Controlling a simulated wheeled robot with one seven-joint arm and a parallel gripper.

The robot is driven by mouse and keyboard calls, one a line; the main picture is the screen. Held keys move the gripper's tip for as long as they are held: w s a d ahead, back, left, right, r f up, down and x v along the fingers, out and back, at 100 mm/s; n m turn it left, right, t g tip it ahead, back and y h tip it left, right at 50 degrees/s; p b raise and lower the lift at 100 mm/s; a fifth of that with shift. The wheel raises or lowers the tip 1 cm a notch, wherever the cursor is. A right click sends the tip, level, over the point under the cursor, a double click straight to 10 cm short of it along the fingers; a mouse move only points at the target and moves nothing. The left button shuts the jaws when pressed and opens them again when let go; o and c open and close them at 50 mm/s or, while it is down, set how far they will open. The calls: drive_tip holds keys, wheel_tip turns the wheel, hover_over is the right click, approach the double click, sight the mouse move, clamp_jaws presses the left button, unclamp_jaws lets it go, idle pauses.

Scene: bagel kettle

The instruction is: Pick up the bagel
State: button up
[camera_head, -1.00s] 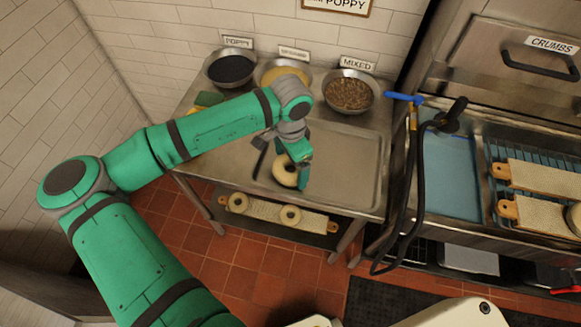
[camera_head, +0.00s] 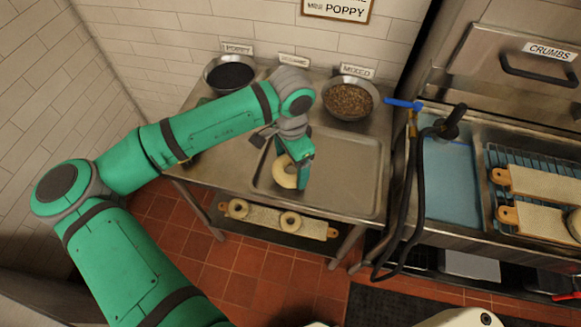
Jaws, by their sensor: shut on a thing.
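The bagel (camera_head: 283,173) is a pale ring at the left part of the shallow metal tray (camera_head: 345,190) on the steel table. My gripper (camera_head: 294,175) is shut on the bagel at its right side, with a green finger in front of it. The finger hides part of the ring. I cannot tell whether the bagel touches the tray or is lifted a little above it.
Bowls of dark seeds (camera_head: 229,74) and mixed seeds (camera_head: 348,99) stand along the wall. My arm hides most of the middle bowl. A board with bagels (camera_head: 262,217) lies on the lower shelf. A sink unit with a black hose (camera_head: 418,190) stands at the right.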

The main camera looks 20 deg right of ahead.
drive_tip(key=s+r, duration=0.9)
drive_tip(key=s, duration=0.4)
drive_tip(key=shift+s+a, duration=0.3)
drive_tip(key=shift+a, duration=0.05)
drive_tip(key=shift+w+r, duration=0.1)
